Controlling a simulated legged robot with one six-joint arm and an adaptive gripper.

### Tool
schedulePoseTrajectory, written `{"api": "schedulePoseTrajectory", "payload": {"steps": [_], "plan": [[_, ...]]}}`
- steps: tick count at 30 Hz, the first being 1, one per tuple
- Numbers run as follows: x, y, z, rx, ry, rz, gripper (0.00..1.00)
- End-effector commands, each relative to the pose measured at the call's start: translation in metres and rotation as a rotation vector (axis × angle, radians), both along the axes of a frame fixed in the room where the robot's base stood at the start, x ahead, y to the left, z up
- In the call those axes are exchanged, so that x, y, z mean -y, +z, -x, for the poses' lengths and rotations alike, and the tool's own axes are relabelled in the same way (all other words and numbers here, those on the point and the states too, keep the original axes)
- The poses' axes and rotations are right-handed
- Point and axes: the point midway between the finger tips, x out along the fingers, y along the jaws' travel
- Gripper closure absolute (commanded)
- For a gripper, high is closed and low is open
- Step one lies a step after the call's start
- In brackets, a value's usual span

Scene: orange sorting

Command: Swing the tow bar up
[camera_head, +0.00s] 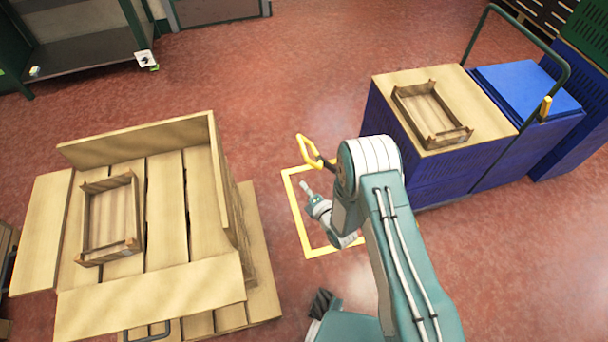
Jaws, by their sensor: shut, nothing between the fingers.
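The tow bar shows as a yellow loop handle (308,152) on a short dark rod, left of my arm's elbow. Its lower end is hidden behind my arm, so I cannot tell its exact tilt or where it joins the cart. My gripper (305,187), small and partly seen at the end of my wrist, is shut and empty. It appears just below the yellow handle in the picture, with a gap between them. The blue cart (410,175) stands to the right, with a wooden top and a dark green push handle (560,62).
A yellow square outline (299,220) is marked on the red floor below my wrist. A wooden pallet box (170,210) with a crate (130,244) stands left. Another crate (400,106) sits on the cart. A shelf (85,55) is at upper left. The floor between is clear.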

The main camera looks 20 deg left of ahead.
Motion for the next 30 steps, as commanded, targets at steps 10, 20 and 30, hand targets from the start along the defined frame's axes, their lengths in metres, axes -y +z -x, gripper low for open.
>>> {"api": "schedulePoseTrajectory", "payload": {"steps": [10, 20, 30], "plan": [[-0.052, -0.006, -0.034, 0.002, 0.001, -0.001, 1.00], [-0.054, 0.000, -0.065, -0.002, -0.005, 0.000, 1.00], [-0.044, 0.005, -0.073, -0.001, 0.000, 0.000, 1.00]]}}
